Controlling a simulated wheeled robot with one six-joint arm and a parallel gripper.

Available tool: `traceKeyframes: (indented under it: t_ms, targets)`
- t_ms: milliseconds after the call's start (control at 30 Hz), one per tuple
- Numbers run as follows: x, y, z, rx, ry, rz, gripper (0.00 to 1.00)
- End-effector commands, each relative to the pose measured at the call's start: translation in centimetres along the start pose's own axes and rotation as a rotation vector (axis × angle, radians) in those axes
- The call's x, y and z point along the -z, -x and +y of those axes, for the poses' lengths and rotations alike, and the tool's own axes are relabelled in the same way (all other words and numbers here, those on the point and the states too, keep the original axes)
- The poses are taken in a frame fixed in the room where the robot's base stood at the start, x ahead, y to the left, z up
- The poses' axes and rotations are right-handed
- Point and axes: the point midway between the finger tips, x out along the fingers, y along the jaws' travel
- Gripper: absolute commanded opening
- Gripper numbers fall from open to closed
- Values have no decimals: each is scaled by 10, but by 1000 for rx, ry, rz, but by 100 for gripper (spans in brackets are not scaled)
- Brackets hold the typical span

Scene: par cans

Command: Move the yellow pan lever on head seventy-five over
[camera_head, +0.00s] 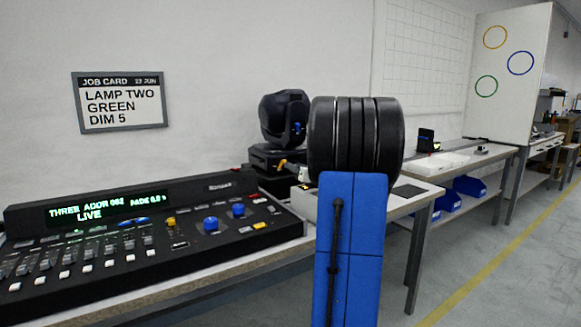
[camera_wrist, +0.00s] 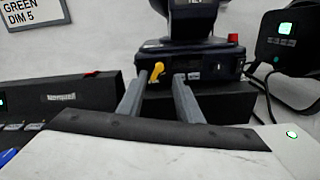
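The black moving-head lamp (camera_head: 284,116) stands behind the console's right end. A yellow lever (camera_head: 283,162) is on the front of its base. In the wrist view the base (camera_wrist: 205,61) fills the upper middle, with the yellow lever (camera_wrist: 157,71) at its left front. My gripper (camera_wrist: 160,76) is open, its two grey fingers apart. The lever shows between the fingertips, closer to the left one; whether they touch it I cannot tell. The lamp's upper part is cut off by the wrist view's top edge. No number seventy-five is readable.
A lighting console (camera_head: 150,235) with a lit green display stands left of the lamp. A red knob (camera_wrist: 233,38) is at the base's right end. A dark device with cables (camera_wrist: 288,42) stands further right. A job card (camera_head: 120,101) hangs on the wall.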

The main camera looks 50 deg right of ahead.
Motion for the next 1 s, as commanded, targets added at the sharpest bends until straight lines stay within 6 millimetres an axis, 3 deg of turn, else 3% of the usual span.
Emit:
traceKeyframes:
  t_ms: [300, 533, 733, 1000]
  targets:
    - [-1, 66, -1, 3, 1, -1, 32]
    - [0, 105, -1, 3, 1, 0, 32]
    - [1, 123, -1, 1, 0, 1, 32]
    - [1, 126, 0, 0, -1, 1, 32]
